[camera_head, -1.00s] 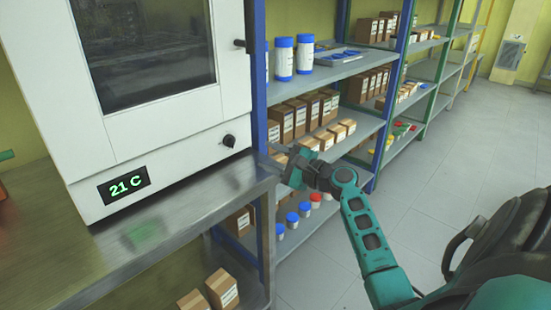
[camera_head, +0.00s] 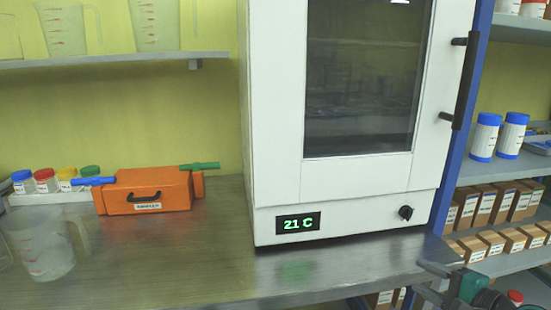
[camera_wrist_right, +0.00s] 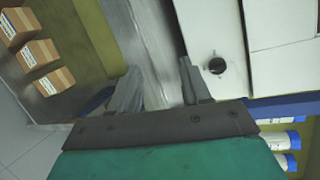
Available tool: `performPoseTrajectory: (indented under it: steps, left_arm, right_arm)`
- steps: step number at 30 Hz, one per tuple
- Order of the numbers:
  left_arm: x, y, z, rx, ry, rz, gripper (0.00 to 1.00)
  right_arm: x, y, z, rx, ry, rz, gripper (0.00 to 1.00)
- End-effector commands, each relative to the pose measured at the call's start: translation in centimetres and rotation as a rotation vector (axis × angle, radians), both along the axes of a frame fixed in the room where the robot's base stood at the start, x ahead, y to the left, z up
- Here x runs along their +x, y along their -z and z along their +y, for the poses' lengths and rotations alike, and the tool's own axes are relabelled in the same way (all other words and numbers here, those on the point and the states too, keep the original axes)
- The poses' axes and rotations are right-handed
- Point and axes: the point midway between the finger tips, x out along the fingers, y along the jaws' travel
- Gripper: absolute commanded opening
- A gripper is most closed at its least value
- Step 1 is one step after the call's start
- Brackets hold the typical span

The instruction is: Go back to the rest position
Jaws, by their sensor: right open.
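My right gripper (camera_head: 432,281) shows at the lower right of the head view, by the front right corner of the steel bench (camera_head: 350,280). In the right wrist view its two fingers (camera_wrist_right: 158,88) are apart with nothing between them. The bench edge and the white cabinet with its black knob (camera_wrist_right: 216,65) lie beyond the fingers. My left gripper is not in view.
A white oven-like cabinet (camera_head: 270,190) reading 21 C stands on the bench. An orange box (camera_head: 150,195), a clear beaker (camera_head: 45,250) and several capped jars (camera_head: 45,180) are at left. Shelves with cartons (camera_head: 485,205) and blue-capped bottles (camera_head: 484,138) are at right.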

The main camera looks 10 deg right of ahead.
Motion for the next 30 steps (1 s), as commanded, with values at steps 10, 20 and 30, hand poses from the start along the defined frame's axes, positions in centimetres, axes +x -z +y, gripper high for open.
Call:
performPoseTrajectory:
  steps: [10, 20, 30]
  left_arm:
    - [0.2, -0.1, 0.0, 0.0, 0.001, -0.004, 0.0]
    - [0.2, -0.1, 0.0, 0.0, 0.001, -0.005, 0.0]
    - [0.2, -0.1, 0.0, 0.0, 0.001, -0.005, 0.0]
  right_arm:
    - [-15.1, 10.4, 13.6, -0.987, -0.692, 0.229, 0.47]
    - [-24.2, 9.8, 15.7, -1.422, -1.045, 0.293, 0.47]
    - [-23.3, 11.6, 16.3, -1.563, -1.02, 0.196, 0.47]
